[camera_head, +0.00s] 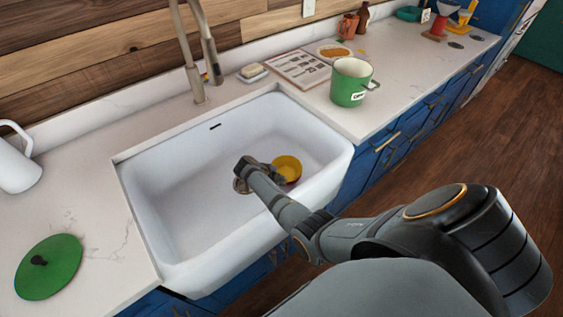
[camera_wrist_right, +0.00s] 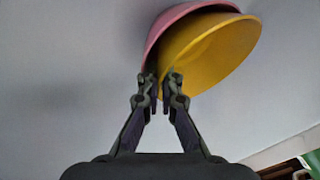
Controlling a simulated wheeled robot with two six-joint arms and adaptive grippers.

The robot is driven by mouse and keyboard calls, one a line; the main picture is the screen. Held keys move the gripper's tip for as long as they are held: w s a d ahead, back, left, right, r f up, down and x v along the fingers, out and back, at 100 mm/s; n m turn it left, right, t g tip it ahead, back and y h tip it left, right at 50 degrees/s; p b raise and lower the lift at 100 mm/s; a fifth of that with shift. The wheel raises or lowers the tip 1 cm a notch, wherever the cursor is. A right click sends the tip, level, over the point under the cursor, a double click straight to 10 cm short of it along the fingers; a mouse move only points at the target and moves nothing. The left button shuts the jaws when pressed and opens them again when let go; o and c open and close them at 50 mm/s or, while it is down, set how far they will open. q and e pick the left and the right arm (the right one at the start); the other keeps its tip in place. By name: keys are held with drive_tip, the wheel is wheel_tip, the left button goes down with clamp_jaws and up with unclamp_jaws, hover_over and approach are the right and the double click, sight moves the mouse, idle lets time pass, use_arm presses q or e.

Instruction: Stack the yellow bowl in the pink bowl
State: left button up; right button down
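The yellow bowl (camera_head: 288,167) is in the white sink, by the right gripper (camera_head: 279,177). In the right wrist view the yellow bowl (camera_wrist_right: 212,58) is tilted and overlaps the pink bowl (camera_wrist_right: 168,22), whose rim shows along its upper left side. I cannot tell whether the yellow bowl rests in the pink one or is held just over it. The right gripper (camera_wrist_right: 160,91) has its fingertips close together at the yellow bowl's near edge, seemingly pinching its wall. The pink bowl is not clearly visible in the head view. My left gripper is not in view.
The white sink (camera_head: 170,190) has raised walls around the bowls, with a faucet (camera_head: 192,60) behind. A green pot (camera_head: 347,85) stands on the counter at right. A green lid (camera_head: 58,262) lies at left, near a white pitcher (camera_head: 17,165).

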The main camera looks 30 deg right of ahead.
drive_tip(key=shift+s+a+f, duration=0.15)
drive_tip(key=shift+s+f, duration=0.15)
drive_tip(key=shift+f, duration=0.05)
drive_tip(key=c, duration=1.6)
unclamp_jaws()
drive_tip(key=shift+f, duration=0.15)
drive_tip(key=shift+o, duration=0.4)
drive_tip(key=shift+w, duration=0.2)
drive_tip(key=p+v, duration=0.6)
drive_tip(key=v, duration=0.6)
drive_tip(key=shift+w+p, duration=0.2)
drive_tip(key=shift+p, duration=0.2)
